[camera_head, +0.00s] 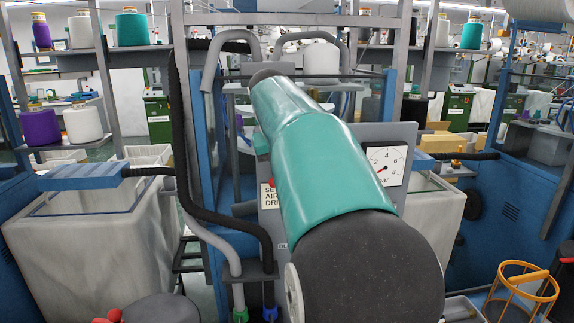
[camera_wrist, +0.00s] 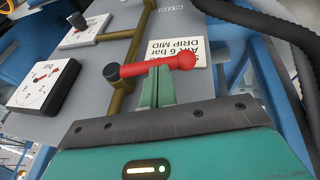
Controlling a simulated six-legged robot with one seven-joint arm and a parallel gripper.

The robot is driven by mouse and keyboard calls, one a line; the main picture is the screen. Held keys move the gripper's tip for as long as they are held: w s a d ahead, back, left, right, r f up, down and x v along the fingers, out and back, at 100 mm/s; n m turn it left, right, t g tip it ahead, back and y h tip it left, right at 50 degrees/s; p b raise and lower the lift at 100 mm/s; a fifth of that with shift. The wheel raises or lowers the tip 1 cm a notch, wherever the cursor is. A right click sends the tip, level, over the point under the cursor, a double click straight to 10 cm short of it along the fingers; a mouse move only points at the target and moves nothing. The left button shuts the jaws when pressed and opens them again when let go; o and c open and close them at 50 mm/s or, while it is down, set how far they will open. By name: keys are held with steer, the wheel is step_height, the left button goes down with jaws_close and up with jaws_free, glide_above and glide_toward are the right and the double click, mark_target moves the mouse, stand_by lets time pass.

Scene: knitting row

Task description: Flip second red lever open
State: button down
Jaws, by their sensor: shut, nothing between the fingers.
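One red lever (camera_wrist: 150,67) with a round ball end shows in the wrist view, lying crosswise over the panel. Its dark pivot sits on a brass pipe (camera_wrist: 136,45). In the head view my arm hides the gripper and most of the panel.
A pressure gauge (camera_head: 386,166) is on the grey panel, and it also shows in the wrist view (camera_wrist: 37,87). A dial with a black knob (camera_wrist: 84,31) and a printed label (camera_wrist: 197,52) are near the lever. Black hose (camera_head: 180,120) and blue posts (camera_head: 209,150) stand left of my arm.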

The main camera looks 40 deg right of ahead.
step_height(320, 180, down, 9)
steer(key=s+d+n+g+h, duration=0.2)
steer(key=g+h, duration=0.4)
steer(key=h, duration=0.6)
steer(key=shift+d+f+n+h, duration=0.15)
steer(key=shift+d+n+h, duration=0.25)
steer(key=shift+n, duration=0.3)
steer(key=shift+d, duration=0.1)
